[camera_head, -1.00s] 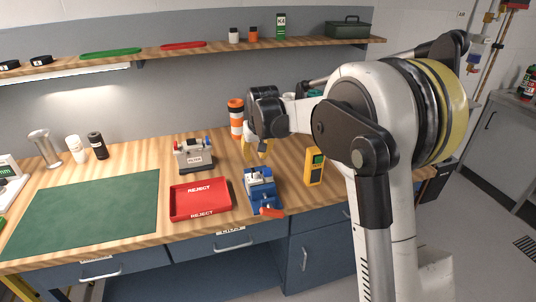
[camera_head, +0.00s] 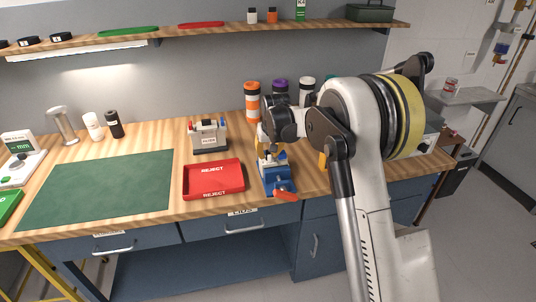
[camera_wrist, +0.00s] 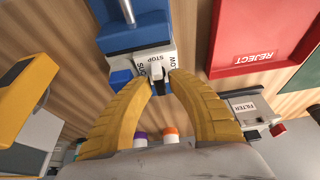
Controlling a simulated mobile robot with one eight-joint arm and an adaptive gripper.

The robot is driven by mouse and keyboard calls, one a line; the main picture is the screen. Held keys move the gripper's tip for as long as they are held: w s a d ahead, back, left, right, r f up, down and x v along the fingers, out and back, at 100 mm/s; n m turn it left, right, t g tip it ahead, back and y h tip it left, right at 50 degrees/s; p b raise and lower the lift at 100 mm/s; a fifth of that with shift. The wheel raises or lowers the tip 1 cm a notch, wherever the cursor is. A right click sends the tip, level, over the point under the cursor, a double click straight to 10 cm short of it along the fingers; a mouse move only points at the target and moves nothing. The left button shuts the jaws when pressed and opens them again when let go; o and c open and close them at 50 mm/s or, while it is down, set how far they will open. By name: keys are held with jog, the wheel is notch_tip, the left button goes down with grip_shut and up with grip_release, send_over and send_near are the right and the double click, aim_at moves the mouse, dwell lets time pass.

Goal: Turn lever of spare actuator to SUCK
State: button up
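The spare actuator is a white block (camera_wrist: 138,66) in the wrist view, marked STOP in the middle. A partly covered label lies to the left and one ending in "LOW" to the right. Its small lever (camera_wrist: 157,77) stands at STOP, between the tips of my gripper's two yellow fingers (camera_wrist: 159,84). The fingertips are close together on either side of the lever; I cannot tell if they press on it. In the head view my gripper (camera_head: 262,141) is over the blue vise (camera_head: 283,184) with a red handle (camera_head: 286,196), and the actuator is mostly hidden.
A red REJECT tray (camera_head: 213,178) lies just left of the vise. A FILTER box (camera_head: 208,136) stands behind the tray. A yellow device (camera_wrist: 30,95) is close on the other side. Several lidded bottles stand behind my gripper. A green mat (camera_head: 100,190) is at left.

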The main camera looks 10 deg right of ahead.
grip_shut()
jog(key=n+y, duration=0.1)
jog(key=n, duration=0.1)
jog(key=n+y+p, duration=0.1)
jog(key=n, duration=0.2)
jog(key=shift+n+g, duration=0.3)
jog(key=n+y, duration=0.1)
jog(key=n, duration=0.2)
jog(key=n+g+y+p, duration=0.1)
jog(key=n, duration=0.2)
jog(key=shift+n+g, duration=0.3)
dwell(0.3)
grip_release()
